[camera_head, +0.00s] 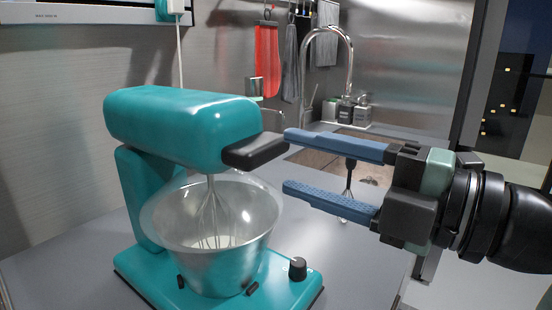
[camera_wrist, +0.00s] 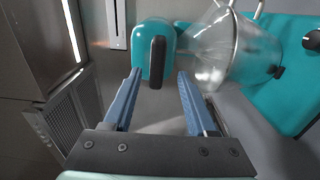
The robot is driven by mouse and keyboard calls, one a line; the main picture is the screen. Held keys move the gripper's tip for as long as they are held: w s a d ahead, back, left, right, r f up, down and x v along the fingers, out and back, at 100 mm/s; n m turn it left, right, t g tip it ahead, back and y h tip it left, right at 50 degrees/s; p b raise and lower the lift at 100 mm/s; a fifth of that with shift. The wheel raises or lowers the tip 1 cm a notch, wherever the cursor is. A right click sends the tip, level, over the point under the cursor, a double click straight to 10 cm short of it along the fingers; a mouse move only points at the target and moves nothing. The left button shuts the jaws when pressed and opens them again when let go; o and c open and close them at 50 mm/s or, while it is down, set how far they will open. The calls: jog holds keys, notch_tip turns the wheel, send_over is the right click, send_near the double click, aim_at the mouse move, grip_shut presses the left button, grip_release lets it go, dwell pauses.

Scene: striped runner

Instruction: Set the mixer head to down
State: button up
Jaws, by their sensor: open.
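A teal stand mixer stands on the grey counter; its head (camera_head: 180,125) looks about level, with a black handle (camera_head: 255,150) at its front end. The wire whisk (camera_head: 212,215) hangs from the head into the clear-rimmed metal bowl (camera_head: 215,262). My gripper (camera_head: 290,160) is open and empty, just right of the handle, with one finger above the other in the head view. In the wrist view the handle (camera_wrist: 157,62) lies ahead, between the lines of the two blue fingers (camera_wrist: 158,73). The fingertips look apart from it.
The mixer base (camera_head: 165,285) carries a black knob (camera_head: 297,268). A sink with a chrome faucet (camera_head: 348,62) is behind my gripper. Red and grey towels (camera_head: 267,60) hang on the back wall. The counter (camera_head: 350,265) right of the mixer is clear.

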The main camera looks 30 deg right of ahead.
jog(key=v, duration=0.8)
dwell(0.4)
